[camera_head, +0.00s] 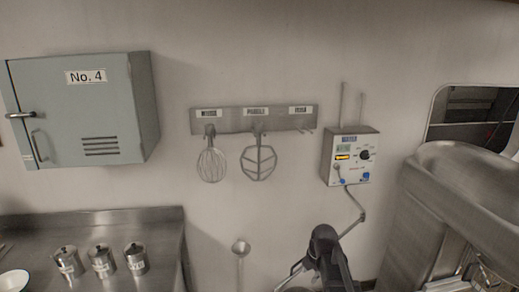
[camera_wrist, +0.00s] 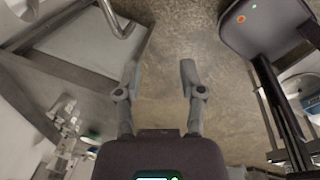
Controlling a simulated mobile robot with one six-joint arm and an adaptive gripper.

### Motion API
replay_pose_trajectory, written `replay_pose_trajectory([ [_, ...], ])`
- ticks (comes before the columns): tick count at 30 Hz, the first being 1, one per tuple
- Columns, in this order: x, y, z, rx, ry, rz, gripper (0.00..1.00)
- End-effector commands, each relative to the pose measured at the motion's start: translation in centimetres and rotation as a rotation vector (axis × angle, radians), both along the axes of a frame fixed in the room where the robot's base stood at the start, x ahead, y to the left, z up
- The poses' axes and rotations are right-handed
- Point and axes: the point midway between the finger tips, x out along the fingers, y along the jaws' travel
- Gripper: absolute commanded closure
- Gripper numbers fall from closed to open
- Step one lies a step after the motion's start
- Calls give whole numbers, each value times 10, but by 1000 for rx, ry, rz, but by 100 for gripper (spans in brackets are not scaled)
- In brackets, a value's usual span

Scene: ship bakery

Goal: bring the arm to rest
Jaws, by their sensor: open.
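In the wrist view my gripper (camera_wrist: 159,80) points down over a brownish floor (camera_wrist: 160,50). Its two fingers are spread apart, with nothing between them. In the head view a dark part of my arm (camera_head: 325,255) shows at the bottom, right of centre, in front of the wall. The fingertips cannot be made out in the head view.
A grey cabinet (camera_head: 80,110) marked No. 4 hangs at the left above a steel counter (camera_head: 120,222) with several lidded canisters (camera_head: 102,261). A rack (camera_head: 230,119) holds a whisk (camera_head: 211,165) and a paddle (camera_head: 258,162). A control box (camera_head: 349,157) and a steel machine (camera_head: 465,185) are right.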

Motion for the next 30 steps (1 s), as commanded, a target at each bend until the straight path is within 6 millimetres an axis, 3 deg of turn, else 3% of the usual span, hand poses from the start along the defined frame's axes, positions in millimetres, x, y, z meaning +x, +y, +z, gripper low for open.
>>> replay_pose_trajectory([
  [11,-19,1,-22,22,53,-282,49],
  [30,-72,0,-79,58,174,-1179,49],
])
